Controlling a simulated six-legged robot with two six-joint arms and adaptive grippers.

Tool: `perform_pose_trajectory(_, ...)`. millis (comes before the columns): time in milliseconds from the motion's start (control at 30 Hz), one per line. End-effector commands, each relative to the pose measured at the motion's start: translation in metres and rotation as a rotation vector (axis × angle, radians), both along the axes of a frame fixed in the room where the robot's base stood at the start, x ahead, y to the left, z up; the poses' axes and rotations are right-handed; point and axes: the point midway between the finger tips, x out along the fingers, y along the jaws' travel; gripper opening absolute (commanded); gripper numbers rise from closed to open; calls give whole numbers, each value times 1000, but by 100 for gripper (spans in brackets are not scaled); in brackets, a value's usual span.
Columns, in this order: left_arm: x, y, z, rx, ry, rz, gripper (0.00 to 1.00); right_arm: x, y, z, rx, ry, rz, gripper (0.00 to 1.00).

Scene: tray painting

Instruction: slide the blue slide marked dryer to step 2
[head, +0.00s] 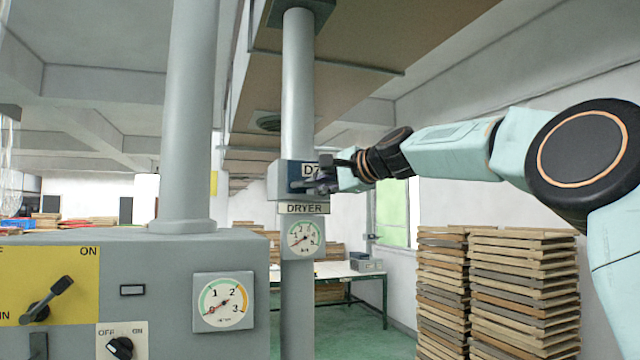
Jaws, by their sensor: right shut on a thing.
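The dryer's blue slide (294,171) is on a grey box fixed to the grey column, above a plate reading DRYER (305,208). My right arm comes in from the right, and its gripper (322,183) is at the front of this box. The gripper is shut on the slide, and its fingers cover much of the slide's grip and scale. The slide's step cannot be read. A round gauge (305,239) with a green arc sits below the plate. My left gripper is not in view.
A grey control cabinet (150,255) with a lever (50,298), a knob (119,348) and a larger gauge (224,302) stands at the front left. Stacks of wooden trays (520,290) stand at the right. A table (345,269) is behind the column.

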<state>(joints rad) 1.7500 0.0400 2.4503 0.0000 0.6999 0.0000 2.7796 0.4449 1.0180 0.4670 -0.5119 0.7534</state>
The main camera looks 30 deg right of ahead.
Motion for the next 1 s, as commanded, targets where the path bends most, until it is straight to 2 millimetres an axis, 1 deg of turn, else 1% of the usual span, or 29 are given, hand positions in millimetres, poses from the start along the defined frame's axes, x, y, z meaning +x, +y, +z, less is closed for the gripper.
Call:
perform_pose_trajectory(33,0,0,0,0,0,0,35,0,1,1,-1,-2,0,12)
perform_pose_trajectory(67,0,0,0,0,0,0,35,0,1,1,-1,-2,0,15)
perform_pose_trajectory(300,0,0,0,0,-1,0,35,1,0,2,-1,-3,-1,35)
perform_pose_trajectory(767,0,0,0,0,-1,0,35,0,0,1,0,-3,-1,36)
perform_pose_trajectory(1000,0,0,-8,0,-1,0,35,-2,0,0,-1,-5,-2,36)
